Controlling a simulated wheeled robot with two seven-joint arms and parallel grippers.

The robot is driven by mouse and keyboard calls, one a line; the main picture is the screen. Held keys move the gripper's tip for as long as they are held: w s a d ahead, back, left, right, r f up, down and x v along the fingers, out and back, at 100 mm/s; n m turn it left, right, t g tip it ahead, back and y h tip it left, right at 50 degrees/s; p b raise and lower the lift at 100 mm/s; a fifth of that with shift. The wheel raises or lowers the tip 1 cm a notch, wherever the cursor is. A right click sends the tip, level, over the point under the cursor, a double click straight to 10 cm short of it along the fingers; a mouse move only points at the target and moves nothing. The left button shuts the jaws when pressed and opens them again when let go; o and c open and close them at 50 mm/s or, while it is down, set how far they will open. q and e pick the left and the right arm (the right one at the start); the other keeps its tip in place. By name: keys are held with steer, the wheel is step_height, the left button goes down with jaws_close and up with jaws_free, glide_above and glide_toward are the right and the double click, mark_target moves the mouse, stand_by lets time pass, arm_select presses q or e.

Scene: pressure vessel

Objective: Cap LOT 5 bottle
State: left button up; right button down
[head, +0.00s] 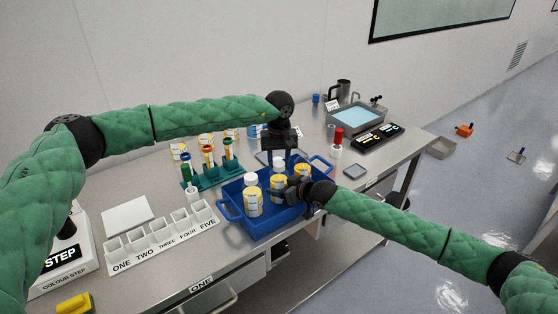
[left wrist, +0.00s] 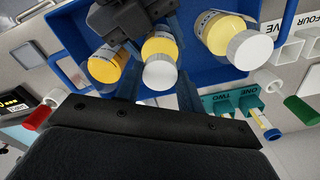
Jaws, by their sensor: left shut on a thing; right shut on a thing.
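A blue tray (head: 232,214) with raised handles stands on the bench and holds three yellow-labelled bottles. The middle bottle (head: 278,185) is upright, with a white cap (left wrist: 160,75) at its mouth. My left gripper (head: 287,164) comes down from above, its fingers on both sides of this cap and shut on it. My right gripper (head: 289,189) reaches in from the right and is shut on the middle bottle's body. The front-left bottle (head: 253,203) has a white cap. The right bottle (head: 303,169) shows no white cap. I cannot read the lot numbers.
A teal rack (head: 211,172) with colour-topped tubes stands behind the tray. A white holder marked ONE to FIVE (head: 165,245) lies to the left. A red-topped tube (head: 338,137), a black display device (head: 378,137) and a water bath (head: 357,119) are at the right.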

arm_select(q)
steer(key=m, duration=0.5)
steer(key=shift+m, duration=0.3)
steer(key=m, duration=0.5)
steer(key=shift+w+a+m, duration=0.1)
steer(key=shift+m, duration=0.2)
steer(key=o, duration=0.9)
steer(key=shift+o, duration=0.2)
steer(key=shift+r, duration=2.3)
steer(key=shift+f, duration=0.1)
steer(key=shift+c, duration=0.4)
